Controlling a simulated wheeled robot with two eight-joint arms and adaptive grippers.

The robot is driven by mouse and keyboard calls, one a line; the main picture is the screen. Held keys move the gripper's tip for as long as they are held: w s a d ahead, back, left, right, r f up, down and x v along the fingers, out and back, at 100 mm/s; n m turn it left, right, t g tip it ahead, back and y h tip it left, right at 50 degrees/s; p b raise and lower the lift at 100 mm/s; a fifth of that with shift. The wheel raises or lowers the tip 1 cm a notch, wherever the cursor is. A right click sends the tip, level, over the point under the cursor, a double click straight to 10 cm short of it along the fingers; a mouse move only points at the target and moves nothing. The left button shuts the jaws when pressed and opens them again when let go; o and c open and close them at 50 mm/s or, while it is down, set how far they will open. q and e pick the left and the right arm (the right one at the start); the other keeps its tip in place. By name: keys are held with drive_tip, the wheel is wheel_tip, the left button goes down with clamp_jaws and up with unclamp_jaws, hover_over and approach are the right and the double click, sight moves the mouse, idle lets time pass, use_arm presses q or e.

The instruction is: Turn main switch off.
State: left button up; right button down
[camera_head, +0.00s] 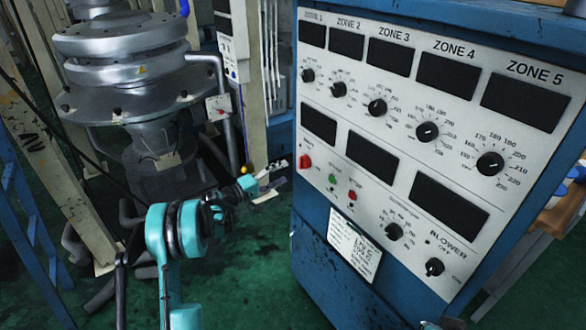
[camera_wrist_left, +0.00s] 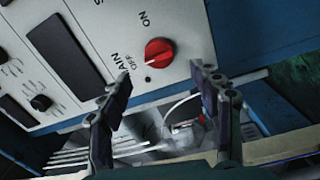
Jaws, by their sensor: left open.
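The main switch is a red rotary knob (camera_head: 305,161) at the left edge of the control panel (camera_head: 325,90). In the left wrist view the red knob (camera_wrist_left: 158,52) sits beside the words ON and OFF. A pale mark shows at its lower left, on the side of OFF; its exact setting is hard to read. My left gripper (camera_head: 272,176) is open and empty, just left of the panel and apart from the knob. In the left wrist view its two fingers (camera_wrist_left: 162,88) are spread, with the knob beyond and between their tips.
The panel also carries several black dials, dark displays, a green button (camera_head: 332,178) and a smaller red button (camera_head: 352,195). A paper sheet (camera_head: 354,246) hangs below. A metal machine (camera_head: 130,60) and a pale post (camera_head: 50,150) stand left. Green floor lies open below my arm.

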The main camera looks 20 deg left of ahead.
use_arm(q)
drive_tip(key=shift+v, duration=1.65)
drive_tip(key=s+d+r+m+g+y, duration=0.2)
drive_tip(key=s+d+r+g, duration=0.1)
drive_tip(key=s+d, duration=0.45)
drive_tip(key=s+d+r+m+g+y, duration=0.2)
drive_tip(key=s+d+r+g, duration=0.1)
drive_tip(key=s+d, duration=0.45)
drive_tip(key=s+f+m+y, duration=0.2)
drive_tip(key=s+y, duration=0.1)
drive_tip(key=s, duration=0.9)
drive_tip(key=s+a+f+m+g+y, duration=0.1)
drive_tip(key=s+f+m+y, duration=0.1)
drive_tip(key=s, duration=0.9)
drive_tip(key=shift+s+a+f+y, duration=0.3)
drive_tip(key=shift+f+y, duration=0.2)
drive_tip(key=shift+y, duration=0.7)
